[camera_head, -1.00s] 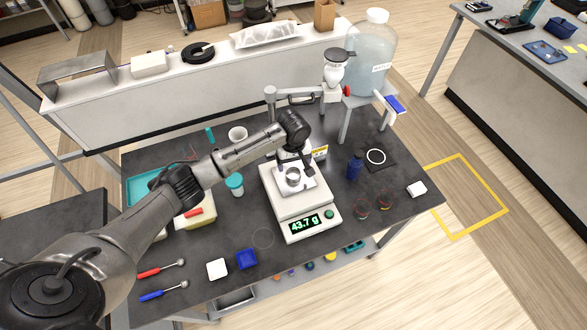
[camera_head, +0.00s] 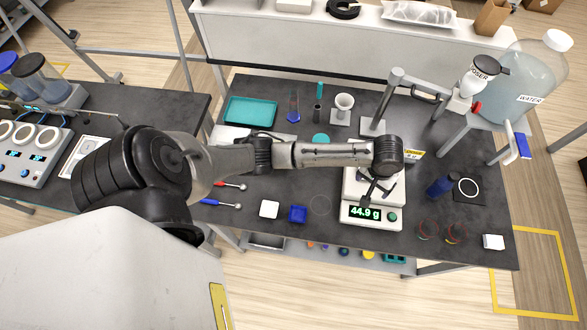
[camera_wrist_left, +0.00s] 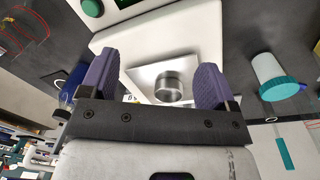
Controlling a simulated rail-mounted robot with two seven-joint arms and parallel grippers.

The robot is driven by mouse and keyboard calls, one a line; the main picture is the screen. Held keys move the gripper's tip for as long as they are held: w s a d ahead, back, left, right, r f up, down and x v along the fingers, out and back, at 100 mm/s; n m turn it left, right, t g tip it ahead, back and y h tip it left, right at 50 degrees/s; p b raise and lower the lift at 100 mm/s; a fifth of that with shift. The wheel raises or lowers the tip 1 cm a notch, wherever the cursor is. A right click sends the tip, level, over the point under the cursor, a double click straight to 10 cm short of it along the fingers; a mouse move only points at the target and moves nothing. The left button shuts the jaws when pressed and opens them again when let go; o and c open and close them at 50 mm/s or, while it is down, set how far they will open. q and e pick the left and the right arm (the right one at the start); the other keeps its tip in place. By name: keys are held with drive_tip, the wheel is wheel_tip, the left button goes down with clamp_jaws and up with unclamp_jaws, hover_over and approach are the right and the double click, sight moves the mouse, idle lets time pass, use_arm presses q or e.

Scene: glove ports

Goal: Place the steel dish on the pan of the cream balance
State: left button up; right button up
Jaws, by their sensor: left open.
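The cream balance (camera_head: 350,217) stands on the dark table, its display reading 44.9 g. In the left wrist view its body (camera_wrist_left: 202,22) surrounds a square metal pan (camera_wrist_left: 140,80). The steel dish (camera_wrist_left: 170,88), a short shiny cylinder, sits upright on the pan, right of the pan's middle. My left gripper (camera_wrist_left: 153,88) is open, its two purple fingers apart with the dish seen between them, nearer the right finger. I see no finger touching it. In the head view my left wrist and gripper (camera_head: 376,186) hang over the balance and hide the dish. My right gripper is not in view.
A dispenser stand (camera_head: 372,125) and a yellow label (camera_head: 414,154) are close behind the balance. A blue bottle (camera_head: 439,186) stands to its right. A large water jug (camera_head: 535,75) stands at back right.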

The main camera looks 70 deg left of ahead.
use_arm(q)
drive_tip(key=s+d+f+m+t+h, duration=0.1)
drive_tip(key=s+d+f+m, duration=0.15)
drive_tip(key=s, duration=0.35)
drive_tip(key=s+d+f+m, duration=0.1)
drive_tip(key=s+d+m, duration=0.1)
drive_tip(key=s+d, duration=0.35)
drive_tip(key=s+a+r+m+t, duration=0.1)
drive_tip(key=s+m, duration=0.1)
drive_tip(key=s, duration=0.5)
drive_tip(key=s+a+r+m+t+y, duration=0.1)
drive_tip(key=s+a+r, duration=0.1)
drive_tip(key=s, duration=0.6)
drive_tip(key=shift+r+m, duration=0.3)
drive_tip(key=shift+m, duration=0.05)
